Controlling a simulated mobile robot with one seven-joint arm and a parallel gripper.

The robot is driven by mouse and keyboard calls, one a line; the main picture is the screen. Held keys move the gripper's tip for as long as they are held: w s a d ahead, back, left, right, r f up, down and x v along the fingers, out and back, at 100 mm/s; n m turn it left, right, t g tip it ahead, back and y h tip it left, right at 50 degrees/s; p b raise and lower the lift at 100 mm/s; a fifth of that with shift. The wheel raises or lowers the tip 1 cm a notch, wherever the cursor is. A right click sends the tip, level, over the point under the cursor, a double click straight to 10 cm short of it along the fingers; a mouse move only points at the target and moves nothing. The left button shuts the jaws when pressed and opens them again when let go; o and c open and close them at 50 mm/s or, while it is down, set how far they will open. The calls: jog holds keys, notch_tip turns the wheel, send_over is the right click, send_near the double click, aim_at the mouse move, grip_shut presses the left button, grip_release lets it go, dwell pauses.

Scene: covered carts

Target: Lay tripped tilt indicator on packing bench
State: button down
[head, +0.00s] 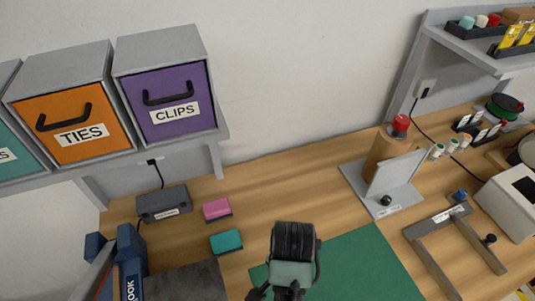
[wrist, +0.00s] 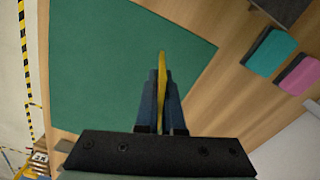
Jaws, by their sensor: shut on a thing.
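My gripper (wrist: 162,78) is shut on a thin yellow piece (wrist: 163,60), seen edge-on between the two blue fingers in the wrist view. It looks like the tilt indicator, but its face and any tripped mark are turned out of sight. The gripper is over the green mat (wrist: 95,60) on the wooden packing bench (head: 270,180). The height above the mat is hard to tell. In the head view my wrist covers part of the mat (head: 365,262), and the held piece is hidden.
Pink (head: 217,209) and teal (head: 226,242) blocks lie left of the mat. A grey stand (head: 393,178) and a grey frame (head: 430,262) are on the right. Orange (head: 70,120) and purple (head: 168,103) bins sit above left. A rack with yellow cards (head: 510,36) is upper right.

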jog(key=a+n, duration=0.1)
jog(key=n, duration=0.2)
jog(key=a+n+b, duration=0.1)
jog(key=n, duration=0.2)
jog(key=a+n, duration=0.1)
jog(key=n, duration=0.3)
jog(key=shift+w+a+f, duration=0.3)
jog(key=shift+w+a, duration=0.05)
